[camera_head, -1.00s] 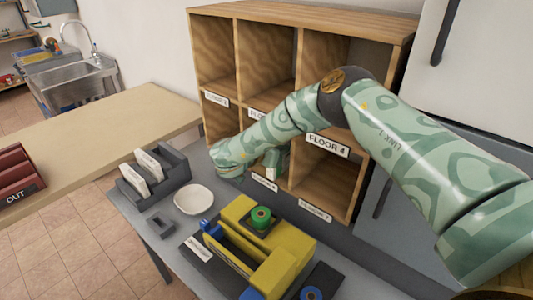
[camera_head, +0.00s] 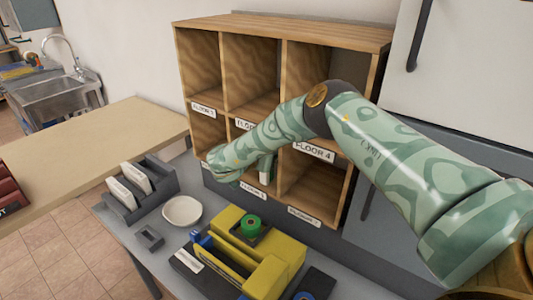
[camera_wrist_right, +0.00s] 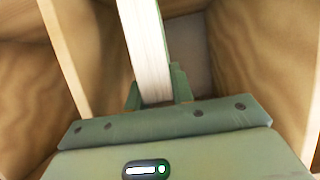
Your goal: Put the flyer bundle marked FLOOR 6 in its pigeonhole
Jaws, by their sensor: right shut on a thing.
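The wooden pigeonhole unit (camera_head: 283,23) stands at the back of the grey table, with label strips under its openings. One strip reads FLOOR 4 (camera_head: 314,152); the lower-row strips are too small to read surely. My right gripper (camera_head: 265,168) is at the lower-row openings, around the middle one, partly behind my own arm. In the wrist view, the right gripper (camera_wrist_right: 158,95) is shut on a white flyer bundle (camera_wrist_right: 147,45), held on edge between wooden walls. The bundle's marking does not show. My left gripper is not in view.
On the table stand a grey rack (camera_head: 150,192) with white bundles, a white bowl (camera_head: 182,211), a small grey holder (camera_head: 149,237) and a yellow caddy (camera_head: 270,277) with a green roll (camera_head: 250,225). A wooden counter (camera_head: 90,150) is at left.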

